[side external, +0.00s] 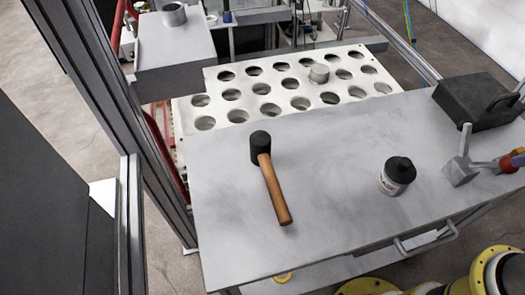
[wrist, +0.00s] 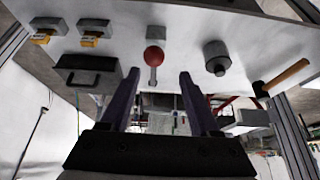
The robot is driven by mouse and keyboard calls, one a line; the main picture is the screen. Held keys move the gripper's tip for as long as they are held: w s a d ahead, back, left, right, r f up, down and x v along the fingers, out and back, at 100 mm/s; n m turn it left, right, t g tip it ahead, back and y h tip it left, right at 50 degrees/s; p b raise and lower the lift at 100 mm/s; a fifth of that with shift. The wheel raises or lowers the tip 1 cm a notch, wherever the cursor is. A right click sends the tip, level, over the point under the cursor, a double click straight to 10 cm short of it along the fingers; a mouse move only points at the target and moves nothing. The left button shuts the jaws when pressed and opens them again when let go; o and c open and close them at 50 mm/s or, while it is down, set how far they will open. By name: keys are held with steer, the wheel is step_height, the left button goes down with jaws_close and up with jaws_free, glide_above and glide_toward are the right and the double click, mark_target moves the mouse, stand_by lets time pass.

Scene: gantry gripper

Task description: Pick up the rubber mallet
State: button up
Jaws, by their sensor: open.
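The rubber mallet (side external: 275,190) lies on the grey metal table. It has a black head at the far end and a wooden handle slanting toward the front. In the wrist view the mallet (wrist: 288,77) is at the right edge, away from the fingers. My gripper (wrist: 158,74) shows in the wrist view with two dark fingers apart and nothing between them in their grip. It is open and not touching the mallet.
A black-lidded jar (side external: 397,175) stands right of the mallet. A grey tool with a red ball (wrist: 154,57) and a black case (side external: 477,101) are farther right on the table (side external: 330,220). A white rack with round holes (side external: 245,75) is behind. Table around the mallet is clear.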

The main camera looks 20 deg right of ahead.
steer(key=w+a+r+m+y, duration=0.1)
steer(key=w+a+r+m, duration=0.3)
steer(key=w+r, duration=0.5)
steer(key=n+g+y, duration=0.1)
steer(key=n+g, duration=0.3)
steer(key=g, duration=0.2)
glide_above(271, 174)
steer(key=d, duration=0.1)
steer(key=f, duration=1.8)
steer(key=shift+w+f, duration=0.2)
steer(key=shift+s+a+f, duration=0.15)
steer(key=shift+a+f, duration=0.05)
steer(key=shift+f, duration=1.05)
steer(key=shift+s+a+f, duration=0.1)
steer(key=shift+a+f, duration=0.1)
steer(key=shift+f, duration=1.05)
jaws_close()
steer(key=shift+r, duration=0.15)
